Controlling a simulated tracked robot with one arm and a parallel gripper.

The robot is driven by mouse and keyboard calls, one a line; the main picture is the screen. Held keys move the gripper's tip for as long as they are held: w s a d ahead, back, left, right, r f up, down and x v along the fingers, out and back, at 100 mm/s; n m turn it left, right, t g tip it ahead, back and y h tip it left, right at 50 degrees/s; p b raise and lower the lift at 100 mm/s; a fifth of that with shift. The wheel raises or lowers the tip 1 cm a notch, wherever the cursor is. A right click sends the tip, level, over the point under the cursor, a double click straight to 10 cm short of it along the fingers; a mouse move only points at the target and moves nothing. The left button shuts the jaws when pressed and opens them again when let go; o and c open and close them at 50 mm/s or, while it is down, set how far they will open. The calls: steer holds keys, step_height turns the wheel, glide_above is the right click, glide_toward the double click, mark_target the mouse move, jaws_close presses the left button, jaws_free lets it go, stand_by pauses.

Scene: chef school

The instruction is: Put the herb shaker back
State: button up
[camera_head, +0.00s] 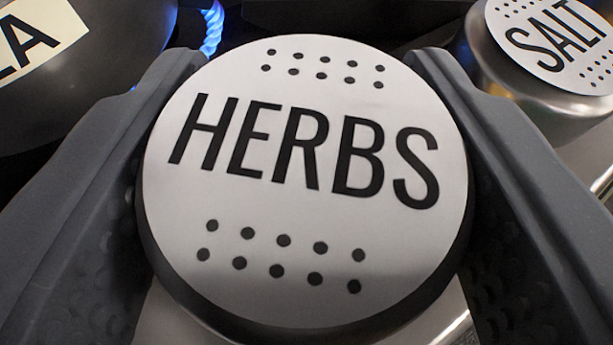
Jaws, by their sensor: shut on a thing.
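The herb shaker (305,185) fills the middle of the head camera view. Its round white top reads "HERBS" and has rows of dark holes above and below the word. A dark rim runs around the top, with a bit of shiny metal body below. My gripper (303,75) is shut on the shaker, one dark grey finger on each side of it. The shaker hides most of what lies beneath it, so I cannot tell whether it rests on a surface.
A salt shaker (560,45) with a white top and metal body stands at the upper right, beyond my right finger. A dark round pot or pan (90,75) with a cream label ending in "LA" is at the upper left. A blue gas flame (211,28) burns beside it.

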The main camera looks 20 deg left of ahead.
steer(key=shift+f, duration=0.75)
steer(key=o, duration=0.8)
steer(key=shift+f, duration=0.1)
steer(key=shift+s, duration=0.15)
steer(key=v, duration=1.1)
steer(key=shift+s+d+r+p, duration=0.2)
steer(key=shift+s+r+p, duration=0.05)
steer(key=shift+r+p, duration=0.1)
